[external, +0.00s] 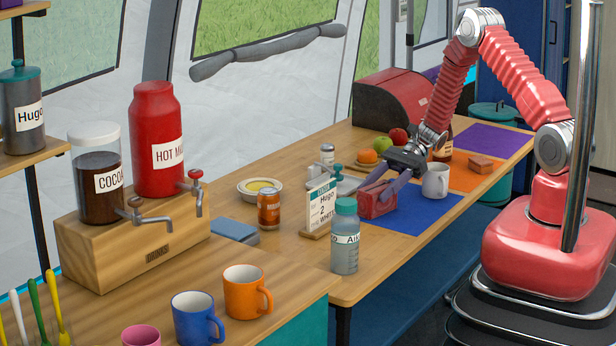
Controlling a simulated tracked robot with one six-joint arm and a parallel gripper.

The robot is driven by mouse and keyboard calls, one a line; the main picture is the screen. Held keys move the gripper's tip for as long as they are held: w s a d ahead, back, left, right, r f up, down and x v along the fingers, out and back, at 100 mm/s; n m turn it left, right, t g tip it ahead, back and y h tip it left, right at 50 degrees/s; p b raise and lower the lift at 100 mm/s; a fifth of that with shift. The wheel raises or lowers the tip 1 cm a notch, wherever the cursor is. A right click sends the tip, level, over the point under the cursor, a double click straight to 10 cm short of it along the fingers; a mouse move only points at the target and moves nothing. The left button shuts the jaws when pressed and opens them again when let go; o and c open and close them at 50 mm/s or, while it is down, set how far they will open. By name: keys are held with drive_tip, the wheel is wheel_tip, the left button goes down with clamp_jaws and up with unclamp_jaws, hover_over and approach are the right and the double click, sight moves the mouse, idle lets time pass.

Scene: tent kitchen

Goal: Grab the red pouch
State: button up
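The red pouch (376,207) sits on the table at the left edge of the blue mat (428,212). My gripper (374,190) reaches down to it from the upper right. Its two grey-purple fingers are spread apart, with their tips at the top of the pouch and overlapping it in this view. I cannot tell whether the fingers touch the pouch. The fingers hide part of its top.
A white mug (436,181) stands close to the right of the pouch. A clear bottle with a teal cap (344,252) and a sign stand (320,208) are to the left. Fruit (367,157) lies behind. The blue mat's front is clear.

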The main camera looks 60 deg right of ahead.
sight(377, 187)
drive_tip(key=c, duration=0.7)
drive_tip(key=shift+r, duration=0.15)
drive_tip(key=shift+c, duration=0.2)
wheel_tip(377, 187, up, 10)
drive_tip(key=shift+f, duration=0.1)
idle(0.6)
